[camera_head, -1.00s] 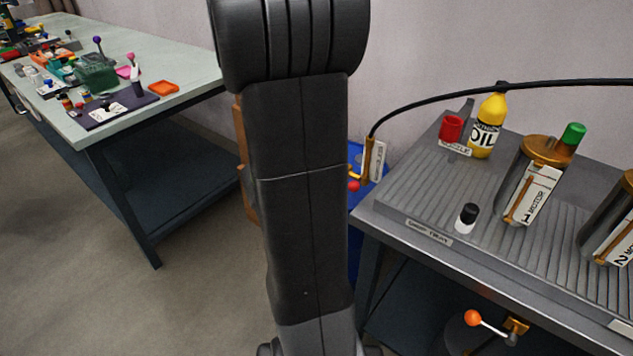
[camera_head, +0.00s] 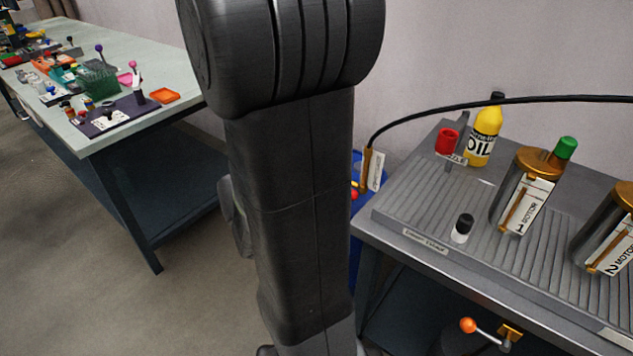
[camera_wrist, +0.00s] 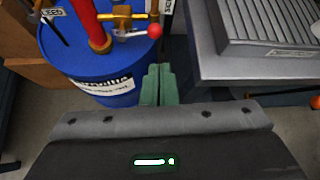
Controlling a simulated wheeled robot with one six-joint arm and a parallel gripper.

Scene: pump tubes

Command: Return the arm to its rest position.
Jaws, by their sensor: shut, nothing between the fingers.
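My gripper (camera_wrist: 158,85) shows in the wrist view as two green fingers side by side, shut with nothing between them. It is in the air, between a blue drum (camera_wrist: 105,85) on the left and a grey ribbed bench (camera_wrist: 225,60) on the right. No contact with either is visible. In the head view my own arm stands upright across the middle of the picture, and my gripper is hidden there.
A cluttered table (camera_head: 130,125) stands at left. Open floor (camera_head: 100,280) lies in front of it.

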